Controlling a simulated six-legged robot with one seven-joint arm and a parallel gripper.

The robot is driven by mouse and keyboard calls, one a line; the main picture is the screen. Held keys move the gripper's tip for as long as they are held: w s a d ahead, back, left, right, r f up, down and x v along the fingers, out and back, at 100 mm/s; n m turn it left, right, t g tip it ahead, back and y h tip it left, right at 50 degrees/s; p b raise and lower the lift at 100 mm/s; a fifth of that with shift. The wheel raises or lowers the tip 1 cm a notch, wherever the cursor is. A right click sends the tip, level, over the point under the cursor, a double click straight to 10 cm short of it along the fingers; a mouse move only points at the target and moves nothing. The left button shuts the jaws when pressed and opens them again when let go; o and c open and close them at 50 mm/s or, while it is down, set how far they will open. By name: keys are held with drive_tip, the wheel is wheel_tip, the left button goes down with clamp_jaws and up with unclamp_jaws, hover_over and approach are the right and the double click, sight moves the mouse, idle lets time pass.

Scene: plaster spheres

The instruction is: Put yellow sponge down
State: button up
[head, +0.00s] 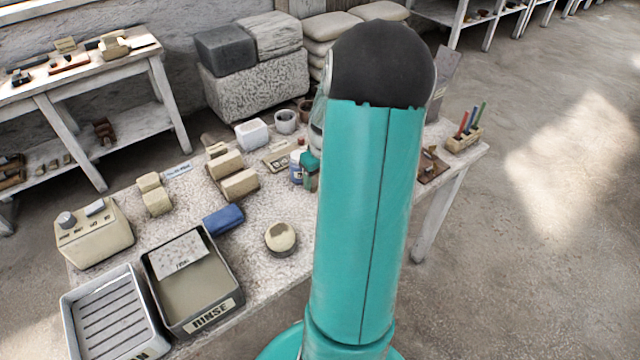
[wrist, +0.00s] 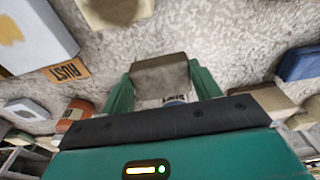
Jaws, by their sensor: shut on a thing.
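My gripper (wrist: 161,78) shows in the wrist view with its two green fingers shut on a block, taken to be the yellow sponge (wrist: 160,68). The block looks dull brown-tan and shaded there, and its lower part is hidden by my gripper body. Speckled worktable surface shows beyond and around it. I cannot tell whether the block touches the table. In the head view my arm hides most of the gripper; only a green part (head: 311,168) shows beside the arm, over the worktable (head: 262,205). The held block cannot be made out there.
Several tan blocks (head: 240,184) stand on the table, with a blue block (head: 223,219) and a round dish (head: 281,246) nearer the front. A tray marked RINSE (head: 235,290) and a slatted tray (head: 70,325) lie at front left. A pen holder (head: 464,139) stands at right.

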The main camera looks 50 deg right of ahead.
drive_tip(key=shift+w+d+f, duration=0.1)
drive_tip(key=shift+d+f, duration=0.1)
drive_tip(key=shift+f, duration=1.6)
drive_tip(key=shift+f, duration=0.15)
drive_tip(key=o, duration=0.9)
